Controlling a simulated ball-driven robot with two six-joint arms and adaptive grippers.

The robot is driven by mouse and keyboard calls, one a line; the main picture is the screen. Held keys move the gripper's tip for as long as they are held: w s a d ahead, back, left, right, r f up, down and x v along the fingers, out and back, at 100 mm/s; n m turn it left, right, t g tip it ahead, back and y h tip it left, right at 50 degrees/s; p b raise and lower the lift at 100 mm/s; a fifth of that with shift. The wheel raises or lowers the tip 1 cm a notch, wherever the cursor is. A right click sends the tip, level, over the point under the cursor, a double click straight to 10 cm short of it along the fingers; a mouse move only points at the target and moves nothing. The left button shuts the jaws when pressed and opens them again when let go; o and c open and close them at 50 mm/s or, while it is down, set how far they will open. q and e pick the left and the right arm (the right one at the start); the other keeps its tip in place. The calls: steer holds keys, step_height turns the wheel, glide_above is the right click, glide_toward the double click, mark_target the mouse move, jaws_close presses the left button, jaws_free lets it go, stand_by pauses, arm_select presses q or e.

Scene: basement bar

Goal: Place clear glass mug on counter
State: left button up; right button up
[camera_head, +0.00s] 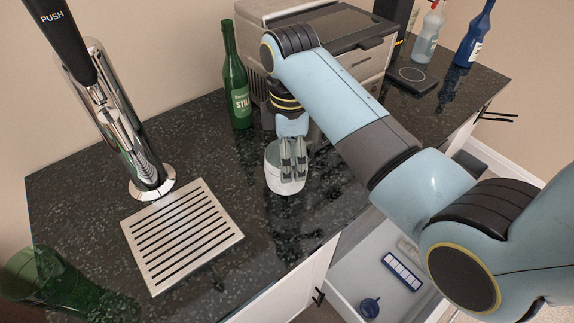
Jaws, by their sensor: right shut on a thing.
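The mug (274,178) is a pale, whitish-clear cylinder at the middle of the dark speckled counter (215,160). My right gripper (293,176) points down over the mug, with its fingers at the mug's near side. It is shut on the mug, and its fingers hide part of it. The mug is upright and low at the counter top; I cannot tell whether its base touches the counter. My left gripper is not in view.
A green bottle (236,85) stands behind the mug, beside a grey machine (350,30). A chrome tap (130,130) and slatted drip tray (180,235) are at left. Green glass (40,270) is at lower left. An open drawer (345,275) lies below the counter.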

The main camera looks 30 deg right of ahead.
steer(key=shift+a+f+p, duration=0.15)
steer(key=shift+f+p, duration=0.2)
steer(key=shift+f, duration=1.7)
steer(key=o, duration=1.4)
steer(key=shift+f, duration=0.15)
step_height(320, 180, up, 12)
steer(key=shift+r+b, duration=0.2)
steer(key=shift+b, duration=0.6)
